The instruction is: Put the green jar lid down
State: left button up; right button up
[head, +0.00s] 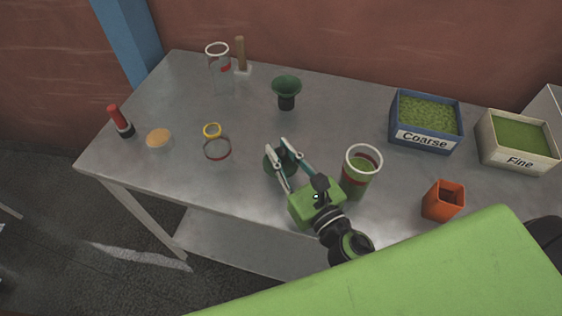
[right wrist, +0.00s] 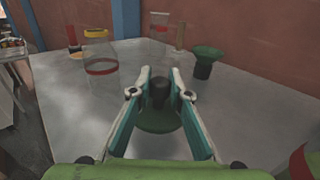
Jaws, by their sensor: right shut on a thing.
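The green jar lid (head: 273,167) is a dark green disc, low over or on the grey table, left of a jar of green powder (head: 358,174). In the right wrist view the lid (right wrist: 158,121) has a dark knob on top. My right gripper (head: 276,148) is shut on the lid, with its two fingers at either side of the knob; it also shows in the right wrist view (right wrist: 159,84). The fingers partly hide the lid in the head view. I cannot tell whether the lid touches the table. My left gripper is not in view.
A green funnel (head: 287,88) stands behind the lid. A clear jar with a yellow rim (head: 216,147) stands to the left. An orange cup (head: 443,202), a Coarse box (head: 425,140) and a Fine box (head: 518,158) are at right. Bare table (head: 185,178) lies front left.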

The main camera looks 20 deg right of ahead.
aim_at(284, 165)
notch_tip(284, 165, down, 2)
jog(key=shift+f+b, duration=0.15)
jog(key=shift+b, duration=0.55)
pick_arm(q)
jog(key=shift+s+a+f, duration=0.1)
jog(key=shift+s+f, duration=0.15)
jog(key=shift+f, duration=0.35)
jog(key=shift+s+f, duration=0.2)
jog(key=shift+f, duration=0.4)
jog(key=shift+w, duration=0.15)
pick_arm(e)
jog(key=shift+f+b, duration=0.4)
jog(key=shift+f, duration=0.1)
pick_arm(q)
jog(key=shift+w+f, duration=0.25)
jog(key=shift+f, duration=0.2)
pick_arm(e)
jog(key=o, duration=0.9)
jog(key=shift+r, duration=0.1)
